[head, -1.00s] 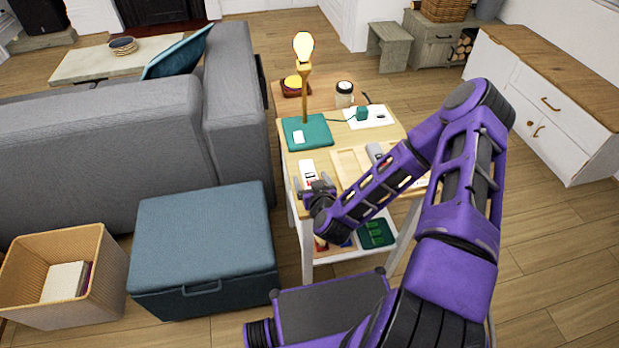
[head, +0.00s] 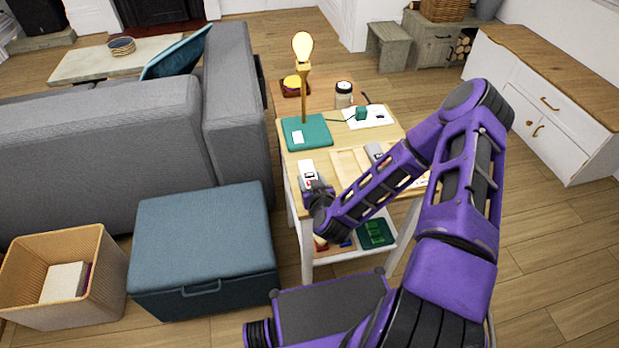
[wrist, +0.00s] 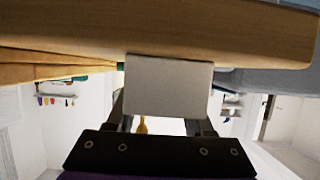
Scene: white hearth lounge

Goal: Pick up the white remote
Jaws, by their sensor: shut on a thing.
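The white remote (head: 306,168) is at the near left corner of the light wooden cart top (head: 291,155), its far part showing beyond my gripper. My gripper (head: 314,187) is shut on its near part, which the jaws partly hide. In the wrist view the remote's pale end (wrist: 168,86) fills the space between the fingers, close to the wooden edge (wrist: 200,35). I cannot tell whether the remote touches the top or is slightly raised.
A wooden tray (head: 350,162) and grey device (head: 375,151) lie to the right. A blue ottoman (head: 203,245) and grey sofa (head: 100,160) stand to the left.

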